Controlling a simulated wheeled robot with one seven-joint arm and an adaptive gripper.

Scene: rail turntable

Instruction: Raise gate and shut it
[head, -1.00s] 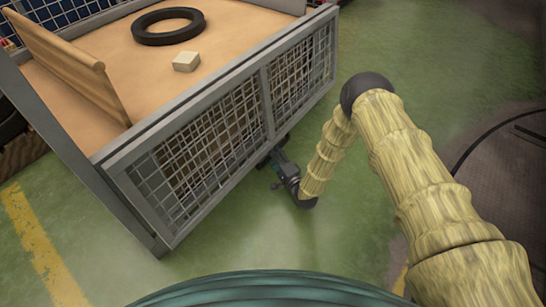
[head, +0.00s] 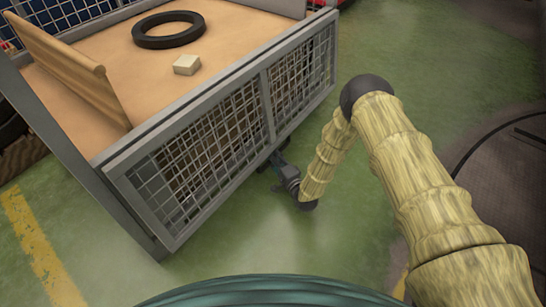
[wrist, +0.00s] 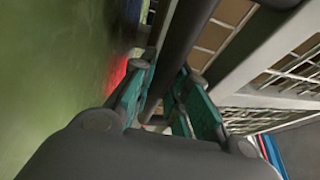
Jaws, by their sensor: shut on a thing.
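The gate (head: 268,104) is a grey-framed wire mesh panel on the near side of a cart with a tan deck. It stands steeply, with its top rail near the deck's edge. My gripper (head: 278,162) is low at the outer side of the gate, by the lower rail. In the wrist view, a dark round bar (wrist: 186,28) runs between my teal fingers, and my gripper (wrist: 166,70) is shut on it. The mesh and grey frame (wrist: 268,62) lie just right of the bar. How the bar joins the gate is hidden.
On the cart deck (head: 125,50) lie a black ring (head: 168,41) and a pale block (head: 187,65), beside an upright wooden board (head: 70,70). Green floor (head: 330,245) is clear in front.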

